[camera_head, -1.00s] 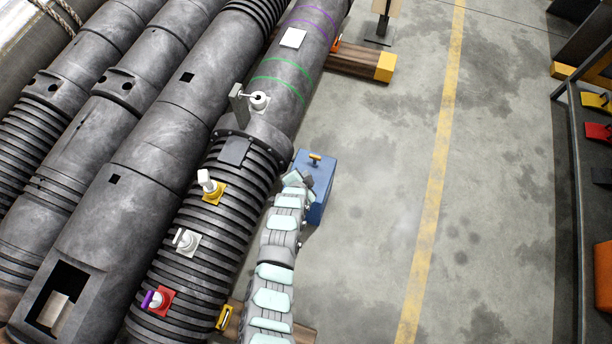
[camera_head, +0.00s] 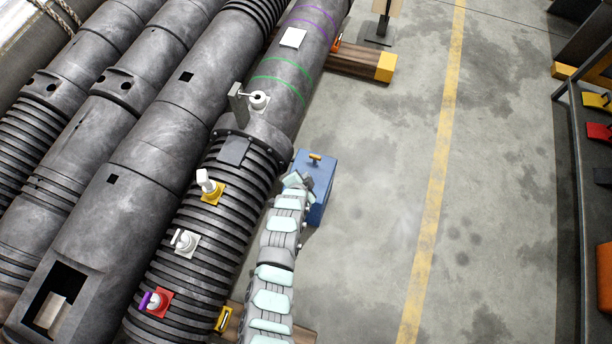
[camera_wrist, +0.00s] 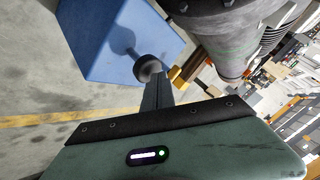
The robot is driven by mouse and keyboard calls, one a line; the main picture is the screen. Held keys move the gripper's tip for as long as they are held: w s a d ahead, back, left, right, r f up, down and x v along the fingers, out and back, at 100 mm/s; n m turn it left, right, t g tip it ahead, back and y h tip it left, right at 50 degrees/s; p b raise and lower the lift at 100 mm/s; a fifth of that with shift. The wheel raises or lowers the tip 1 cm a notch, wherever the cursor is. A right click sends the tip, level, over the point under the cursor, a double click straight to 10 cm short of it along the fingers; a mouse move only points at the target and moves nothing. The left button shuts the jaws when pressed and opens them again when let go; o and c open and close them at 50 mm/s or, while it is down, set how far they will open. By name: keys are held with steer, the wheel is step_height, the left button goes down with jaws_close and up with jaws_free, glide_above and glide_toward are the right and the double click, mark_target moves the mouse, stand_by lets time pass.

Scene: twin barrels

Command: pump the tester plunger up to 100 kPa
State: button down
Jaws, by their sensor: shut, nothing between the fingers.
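The blue box also fills the upper left of the wrist view (camera_wrist: 110,40). A round grey knob on a rod, apparently the plunger (camera_wrist: 148,66), sticks out from the box in that view. My gripper (camera_wrist: 160,76) is shut and empty, its dark fingertips right at the knob; I cannot tell whether they touch. In the head view my gripper (camera_head: 308,182) is at the box's left side and mostly hidden. No pressure reading is legible.
The large dark barrel (camera_head: 225,195) lies close to the left of my arm, with yellow, white and red valve fittings on it. A wooden beam with a yellow end (camera_head: 384,67) lies beyond the box. The concrete floor to the right is open up to a shelf.

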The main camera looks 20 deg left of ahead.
steer(key=shift+f, duration=0.35)
steer(key=shift+r, duration=0.15)
stand_by(0.3)
steer(key=shift+r+p, duration=1)
steer(key=shift+r, duration=0.9)
steer(key=shift+r, duration=0.15)
step_height(320, 180, up, 5)
steer(key=p, duration=0.3)
stand_by(1.6)
